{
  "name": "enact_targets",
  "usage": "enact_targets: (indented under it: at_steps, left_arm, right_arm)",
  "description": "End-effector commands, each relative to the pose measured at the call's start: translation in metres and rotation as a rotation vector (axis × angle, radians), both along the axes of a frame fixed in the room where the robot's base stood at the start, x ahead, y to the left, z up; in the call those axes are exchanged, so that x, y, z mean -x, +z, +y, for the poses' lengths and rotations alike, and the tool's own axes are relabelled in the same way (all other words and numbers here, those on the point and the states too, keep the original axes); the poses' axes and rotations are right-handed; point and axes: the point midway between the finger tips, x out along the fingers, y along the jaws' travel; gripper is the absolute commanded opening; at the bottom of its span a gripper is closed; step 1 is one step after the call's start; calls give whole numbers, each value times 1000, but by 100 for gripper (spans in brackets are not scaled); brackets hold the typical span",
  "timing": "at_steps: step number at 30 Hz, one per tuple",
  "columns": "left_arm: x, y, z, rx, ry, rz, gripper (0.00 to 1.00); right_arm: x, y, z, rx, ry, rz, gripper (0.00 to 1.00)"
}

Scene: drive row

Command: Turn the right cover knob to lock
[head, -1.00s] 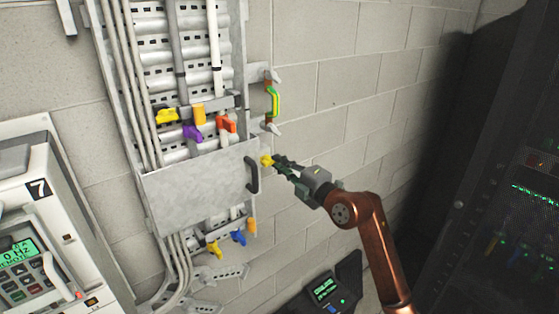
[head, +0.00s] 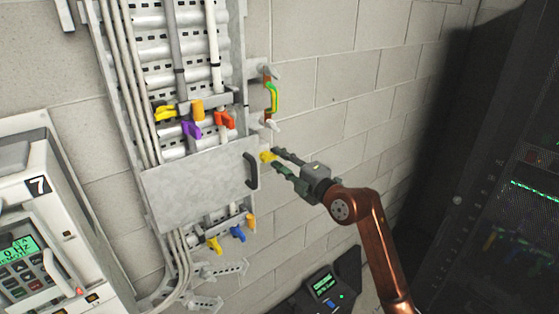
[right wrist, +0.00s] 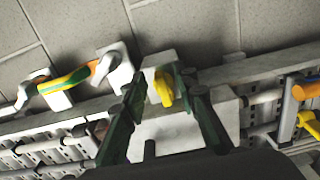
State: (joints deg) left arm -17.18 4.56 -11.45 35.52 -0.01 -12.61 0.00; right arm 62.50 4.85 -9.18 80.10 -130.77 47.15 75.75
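The grey metal cover (head: 195,187) hangs on the cable ladder, with a black handle (head: 251,171) near its right edge. The yellow right cover knob (head: 266,157) is just right of the cover's upper right corner. My right gripper (head: 276,157) is open at the knob, its two fingers spread above and below it. In the right wrist view the yellow knob (right wrist: 164,87) stands on a pale block between the fingertips, nearer the right finger. I see no clear grip on it. My left gripper is not in view.
Coloured clamps, such as the orange-red one (head: 225,120), sit above the cover. A white drive unit (head: 60,230) stands left, a dark rack (head: 480,170) right.

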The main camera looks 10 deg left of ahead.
Motion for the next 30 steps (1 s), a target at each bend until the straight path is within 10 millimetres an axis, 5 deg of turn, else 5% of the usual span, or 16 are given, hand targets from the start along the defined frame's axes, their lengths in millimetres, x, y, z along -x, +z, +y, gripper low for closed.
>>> enact_targets:
  at_steps: [8,21,30]
  left_arm:
    - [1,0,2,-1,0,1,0]
    - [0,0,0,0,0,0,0]
    - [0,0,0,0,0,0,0]
  right_arm:
    - [10,0,-15,0,-1,-3,27]
    - [62,0,-81,1,-1,-2,27]
    - [73,0,-95,1,0,1,27]
